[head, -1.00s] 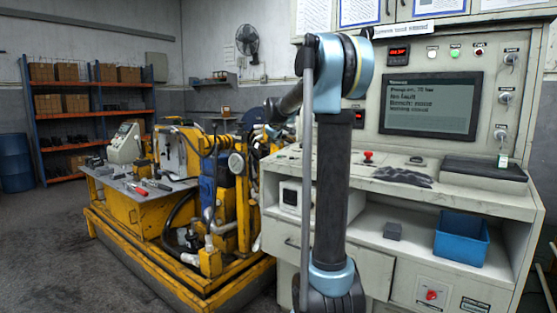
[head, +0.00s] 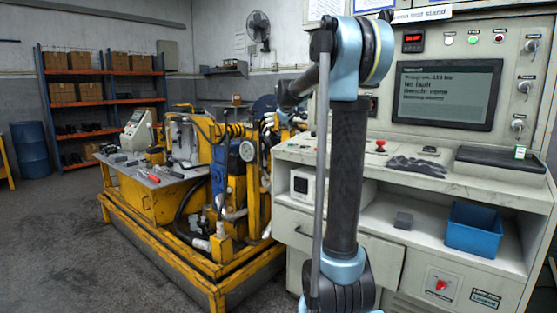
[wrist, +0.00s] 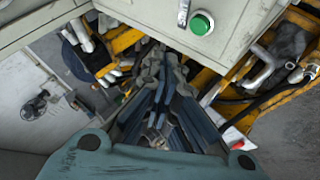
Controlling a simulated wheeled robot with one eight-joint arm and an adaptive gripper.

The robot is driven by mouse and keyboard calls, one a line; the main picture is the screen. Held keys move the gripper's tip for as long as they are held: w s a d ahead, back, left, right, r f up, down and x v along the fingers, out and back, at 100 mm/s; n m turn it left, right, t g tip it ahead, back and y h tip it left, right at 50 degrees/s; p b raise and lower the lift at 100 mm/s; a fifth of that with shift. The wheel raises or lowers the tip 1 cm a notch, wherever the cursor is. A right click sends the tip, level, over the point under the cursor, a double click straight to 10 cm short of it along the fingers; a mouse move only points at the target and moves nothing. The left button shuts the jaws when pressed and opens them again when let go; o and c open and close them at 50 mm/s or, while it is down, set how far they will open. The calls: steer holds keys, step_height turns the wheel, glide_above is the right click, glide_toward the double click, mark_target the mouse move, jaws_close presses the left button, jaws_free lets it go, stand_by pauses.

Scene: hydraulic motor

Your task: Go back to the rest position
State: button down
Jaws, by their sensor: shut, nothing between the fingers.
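My gripper (wrist: 165,70) shows in the wrist view with its dark fingers together and nothing between them. It hangs in the air in front of the yellow machine and a pale panel with a green button (wrist: 201,23). In the head view my arm stands upright in front of the test stand (head: 450,95) and bends at the top towards the yellow hydraulic rig (head: 190,255). The gripper itself is hard to make out there, against the clutter of the rig.
The stand's worktop carries dark gloves (head: 417,166) and a red button (head: 381,146). A blue bin (head: 474,232) and a small grey block (head: 403,220) sit on the lower shelf. A shelving rack (head: 40,90) and a blue barrel (head: 30,150) stand behind left. The floor at left is clear.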

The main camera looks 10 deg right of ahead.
steer(key=s+d+f+m+g, duration=0.1)
steer(key=s+f, duration=0.3)
steer(key=s, duration=0.6)
steer(key=s+d+f+m+g, duration=0.15)
steer(key=s+f, duration=0.35)
steer(key=s, duration=0.5)
steer(key=s+d+f+m+g, duration=0.15)
steer(key=s+f, duration=0.25)
steer(key=s, duration=0.5)
steer(key=s+a+f+m+g, duration=0.1)
steer(key=s+f+m+g, duration=0.1)
steer(key=s+f, duration=0.7)
steer(key=s+a+f+m+g+y, duration=0.1)
steer(key=s+f+m+g, duration=0.1)
steer(key=s+f, duration=0.8)
steer(key=s, duration=0.7)
steer(key=shift+f, duration=0.15)
